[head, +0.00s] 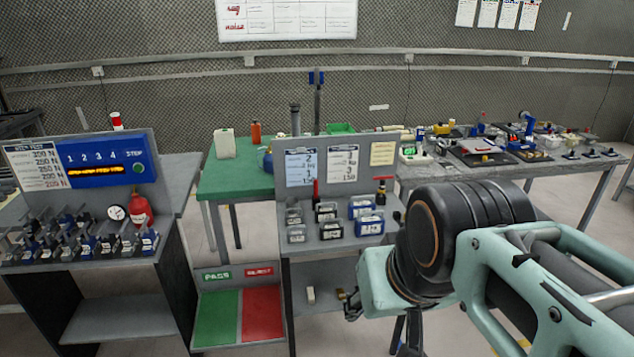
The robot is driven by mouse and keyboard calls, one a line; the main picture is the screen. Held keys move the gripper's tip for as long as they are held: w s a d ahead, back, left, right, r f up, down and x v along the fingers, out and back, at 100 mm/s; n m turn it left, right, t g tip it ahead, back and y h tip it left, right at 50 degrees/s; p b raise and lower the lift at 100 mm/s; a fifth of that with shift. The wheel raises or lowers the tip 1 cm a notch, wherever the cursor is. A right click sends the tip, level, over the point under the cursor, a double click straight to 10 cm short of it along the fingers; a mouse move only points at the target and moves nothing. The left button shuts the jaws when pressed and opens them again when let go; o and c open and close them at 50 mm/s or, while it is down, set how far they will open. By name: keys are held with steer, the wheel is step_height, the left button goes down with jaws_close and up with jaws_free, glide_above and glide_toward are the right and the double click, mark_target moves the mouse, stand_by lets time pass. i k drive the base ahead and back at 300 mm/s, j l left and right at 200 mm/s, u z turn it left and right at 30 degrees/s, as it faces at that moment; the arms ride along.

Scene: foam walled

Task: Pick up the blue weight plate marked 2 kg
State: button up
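Several small weights stand in rows on the grey stand in the middle of the head view. Two are blue with pale labels: one blue weight (361,207) behind and another blue weight (369,225) in front, at the right end of the rows. The others, such as a dark weight (326,211), are grey or black. The labels are too small for me to tell which reads 2 kg. My gripper (350,304) shows only in part, low beside my pale green arm, below and in front of the stand. It appears apart from the weights, and its fingers are unclear.
The grey stand (335,245) has an upright back panel with notices and red-handled tools. Green and red pads (240,315) lie lower left. A left bench (80,262) holds many small parts and a red bottle (140,208). A green table (228,180) and a cluttered grey bench (440,178) stand behind.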

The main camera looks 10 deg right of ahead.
mark_target(371, 225)
steer(key=i+l+u, duration=0.1)
steer(key=i+l, duration=1.25)
steer(key=i, duration=0.25)
steer(key=i+l, duration=0.2)
steer(key=l, duration=0.25)
